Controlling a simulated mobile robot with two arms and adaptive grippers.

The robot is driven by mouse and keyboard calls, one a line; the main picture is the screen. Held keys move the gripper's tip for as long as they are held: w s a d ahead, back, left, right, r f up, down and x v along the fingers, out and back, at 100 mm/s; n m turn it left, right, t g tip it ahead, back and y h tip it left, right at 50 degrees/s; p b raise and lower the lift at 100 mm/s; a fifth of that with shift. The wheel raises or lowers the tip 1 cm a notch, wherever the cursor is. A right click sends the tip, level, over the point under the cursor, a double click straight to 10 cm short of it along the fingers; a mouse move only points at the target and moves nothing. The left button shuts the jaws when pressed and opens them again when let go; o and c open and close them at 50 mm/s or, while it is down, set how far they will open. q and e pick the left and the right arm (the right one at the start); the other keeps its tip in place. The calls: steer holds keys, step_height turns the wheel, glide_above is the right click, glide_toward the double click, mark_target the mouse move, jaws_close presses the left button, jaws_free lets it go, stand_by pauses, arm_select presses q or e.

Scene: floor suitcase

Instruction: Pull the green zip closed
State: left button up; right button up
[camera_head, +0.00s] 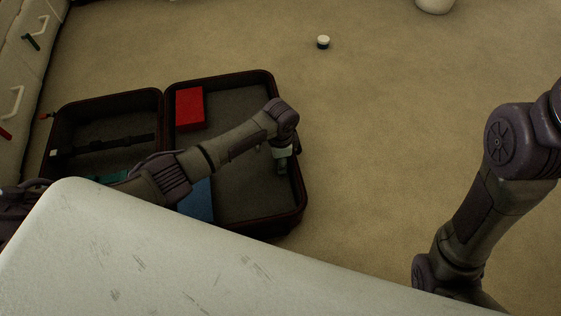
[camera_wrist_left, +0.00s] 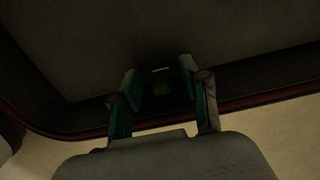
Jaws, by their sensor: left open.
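An open dark suitcase (camera_head: 300,215) lies on the floor, its two halves side by side. My left arm crosses over it, and my left gripper (camera_head: 281,163) points down at the right half, near its right wall. In the left wrist view the left gripper (camera_wrist_left: 160,85) is open, with its fingers apart near the suitcase wall (camera_wrist_left: 75,112). A small dark green piece (camera_wrist_left: 161,88) shows between the fingertips, apart from both; it is too dark to tell if it is the zip's pull. My right arm is at the right, its gripper out of sight.
A red box (camera_head: 190,108) and a blue item (camera_head: 197,200) lie in the right half. A green item (camera_head: 112,177) and dark strap (camera_head: 112,142) are in the left half. A small black-and-white cylinder (camera_head: 323,42) stands on open carpet. White drawers line the left.

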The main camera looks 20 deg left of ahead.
arm_select(q)
jaws_close()
steer(key=shift+r, duration=0.1)
stand_by(0.3)
